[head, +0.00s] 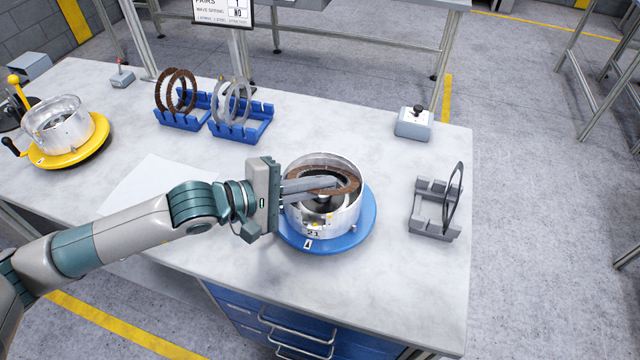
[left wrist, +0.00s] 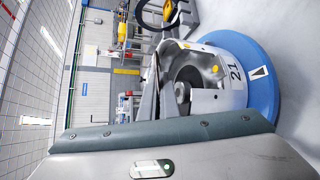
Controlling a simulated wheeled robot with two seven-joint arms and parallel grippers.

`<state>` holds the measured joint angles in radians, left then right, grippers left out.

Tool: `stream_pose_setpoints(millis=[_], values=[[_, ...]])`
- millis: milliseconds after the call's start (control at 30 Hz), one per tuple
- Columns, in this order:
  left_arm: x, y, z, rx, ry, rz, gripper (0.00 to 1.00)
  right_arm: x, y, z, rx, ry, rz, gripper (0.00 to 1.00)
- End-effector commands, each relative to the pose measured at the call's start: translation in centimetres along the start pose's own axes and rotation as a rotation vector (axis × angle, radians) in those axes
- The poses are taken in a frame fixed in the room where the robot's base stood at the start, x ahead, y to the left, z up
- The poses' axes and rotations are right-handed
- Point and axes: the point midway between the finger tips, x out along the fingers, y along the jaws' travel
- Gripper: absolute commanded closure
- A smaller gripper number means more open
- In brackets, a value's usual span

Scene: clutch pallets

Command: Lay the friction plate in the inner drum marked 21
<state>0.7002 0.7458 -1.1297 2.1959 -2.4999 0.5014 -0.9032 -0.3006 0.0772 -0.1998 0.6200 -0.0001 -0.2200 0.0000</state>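The inner drum marked 21 (head: 318,222) is a clear-walled, silver drum on a round blue base (head: 358,228). Its number also shows on the drum in the left wrist view (left wrist: 232,78). The brown friction plate (head: 346,188) is a toothed ring lying roughly level within the drum's upper part, above the dark hub. My left gripper (head: 328,184) reaches in from the left over the drum wall, its fingers closed on the ring's left part, which they partly hide. In the left wrist view the fingers (left wrist: 160,90) point into the drum; the ring is not clear there. My right gripper is out of view.
Blue racks hold brown plates (head: 176,92) and grey plates (head: 237,100). A grey stand (head: 436,222) with a dark ring is at the right. A second drum on a yellow base (head: 72,150) is at the left. A small grey box (head: 413,123) stands behind. The table's front edge is close.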

Motion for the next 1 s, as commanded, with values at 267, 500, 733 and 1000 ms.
stream_pose_setpoints(millis=[267, 500, 733, 1000], values=[[-0.01, 0.04, 0.02, 0.0, 0.0, 0.001, 0.79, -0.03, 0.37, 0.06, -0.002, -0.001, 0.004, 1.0], [0.01, -0.17, 0.0, -0.002, 0.0, -0.003, 0.76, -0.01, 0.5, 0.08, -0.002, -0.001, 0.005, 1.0], [0.03, -0.35, -0.03, -0.004, 0.001, -0.006, 0.76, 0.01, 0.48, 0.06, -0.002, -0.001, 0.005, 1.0], [0.04, -0.48, -0.05, -0.005, 0.001, -0.008, 0.76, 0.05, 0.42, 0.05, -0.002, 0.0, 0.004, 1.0]])
